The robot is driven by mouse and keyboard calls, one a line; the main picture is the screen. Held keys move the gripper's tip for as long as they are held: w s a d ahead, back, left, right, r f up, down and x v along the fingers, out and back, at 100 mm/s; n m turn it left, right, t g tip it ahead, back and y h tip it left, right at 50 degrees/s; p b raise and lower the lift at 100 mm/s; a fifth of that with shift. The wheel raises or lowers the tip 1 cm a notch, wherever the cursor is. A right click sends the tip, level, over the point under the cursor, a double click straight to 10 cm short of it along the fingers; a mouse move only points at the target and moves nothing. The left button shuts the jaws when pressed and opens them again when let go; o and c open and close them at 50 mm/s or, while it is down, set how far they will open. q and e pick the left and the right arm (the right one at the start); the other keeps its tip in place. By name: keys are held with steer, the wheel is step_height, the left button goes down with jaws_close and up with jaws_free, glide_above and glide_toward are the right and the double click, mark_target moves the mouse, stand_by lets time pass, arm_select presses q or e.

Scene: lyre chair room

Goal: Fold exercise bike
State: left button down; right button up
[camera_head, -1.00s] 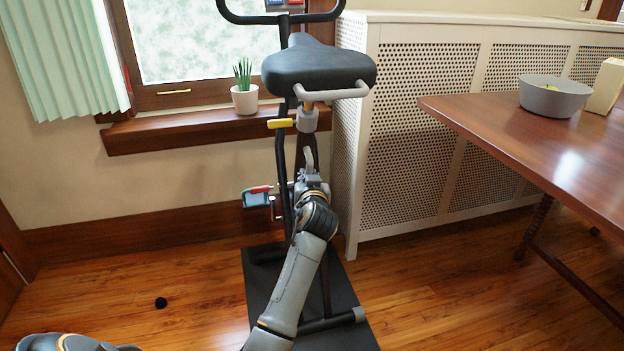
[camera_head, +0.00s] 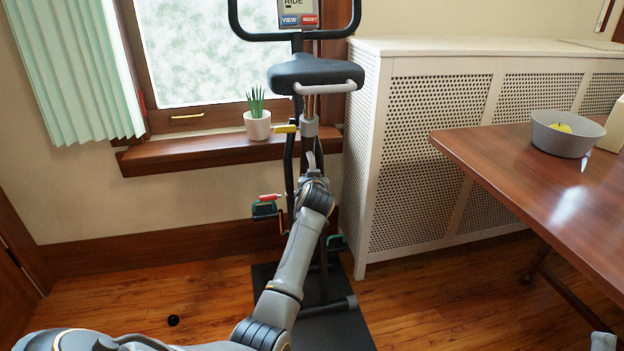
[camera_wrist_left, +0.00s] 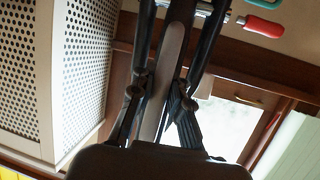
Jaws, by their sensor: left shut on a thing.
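The exercise bike stands by the window, with its black saddle (camera_head: 315,72), black handlebar (camera_head: 343,33) and dark base (camera_head: 335,330) in the head view. A yellow knob (camera_head: 286,129) and a red-handled part (camera_head: 270,197) stick out to its left. My left gripper (camera_head: 310,172) is at the bike's frame below the saddle; my wrist hides much of the contact. In the left wrist view my gripper (camera_wrist_left: 158,100) has its dark fingers either side of a grey bar (camera_wrist_left: 172,75) of the bike, shut on it.
A white perforated radiator cover (camera_head: 425,150) stands close to the bike's right. A wooden table (camera_head: 500,155) with a grey bowl (camera_head: 560,143) is at the right. A potted plant (camera_head: 257,124) sits on the windowsill. A small black ball (camera_head: 173,320) lies on open floor at left.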

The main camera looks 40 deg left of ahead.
arm_select(q)
steer(key=c, duration=1.3)
jaws_free()
steer(key=shift+a+r, duration=0.1)
steer(key=shift+r, duration=0.2)
steer(key=shift+f, duration=0.1)
steer(key=v, duration=1.2)
